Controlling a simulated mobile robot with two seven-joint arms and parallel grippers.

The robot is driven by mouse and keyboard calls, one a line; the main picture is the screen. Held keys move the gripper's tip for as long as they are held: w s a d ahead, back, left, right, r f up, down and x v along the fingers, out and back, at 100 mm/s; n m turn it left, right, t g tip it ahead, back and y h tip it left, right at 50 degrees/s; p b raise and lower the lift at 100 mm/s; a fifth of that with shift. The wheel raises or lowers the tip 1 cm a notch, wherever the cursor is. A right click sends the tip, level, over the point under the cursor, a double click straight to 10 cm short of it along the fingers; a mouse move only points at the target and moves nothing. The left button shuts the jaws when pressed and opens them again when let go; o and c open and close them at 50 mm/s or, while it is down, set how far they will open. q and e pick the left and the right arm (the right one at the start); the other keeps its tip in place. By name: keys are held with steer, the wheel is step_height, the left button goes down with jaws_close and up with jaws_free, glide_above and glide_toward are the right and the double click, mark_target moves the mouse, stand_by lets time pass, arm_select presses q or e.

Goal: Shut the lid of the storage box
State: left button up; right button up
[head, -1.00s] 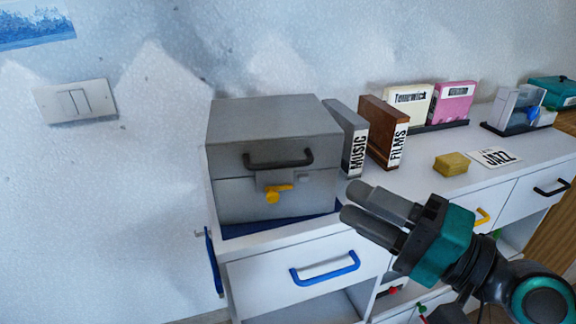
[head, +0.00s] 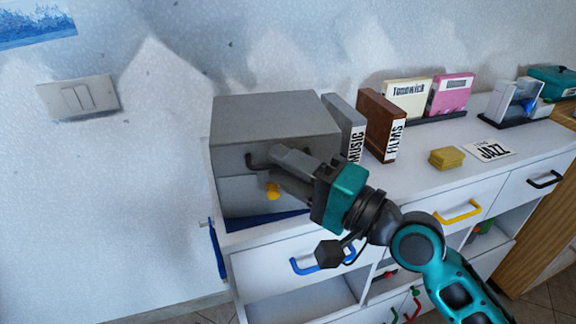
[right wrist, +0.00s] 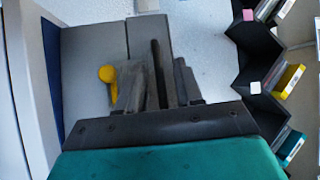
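The grey storage box (head: 235,195) stands on the left end of the white cabinet. Its lid (head: 270,115) lies over the body, with a seam between them. The lid's black handle (head: 252,161) is partly hidden by my right gripper (head: 276,162). A yellow latch (head: 272,191) sits below the handle; it also shows in the right wrist view (right wrist: 107,74). In that view, my right gripper (right wrist: 158,75) is open, with its fingers on either side of the dark handle (right wrist: 160,75). Whether they touch it is unclear. My left gripper is not in view.
A grey MUSIC box (head: 352,125) and a brown FILMS box (head: 380,125) stand close to the right of the storage box. A yellow block (head: 444,158) and a JAZZ card (head: 493,149) lie farther right. A blue-handled drawer (head: 295,280) is below.

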jaws_close()
stand_by(0.6)
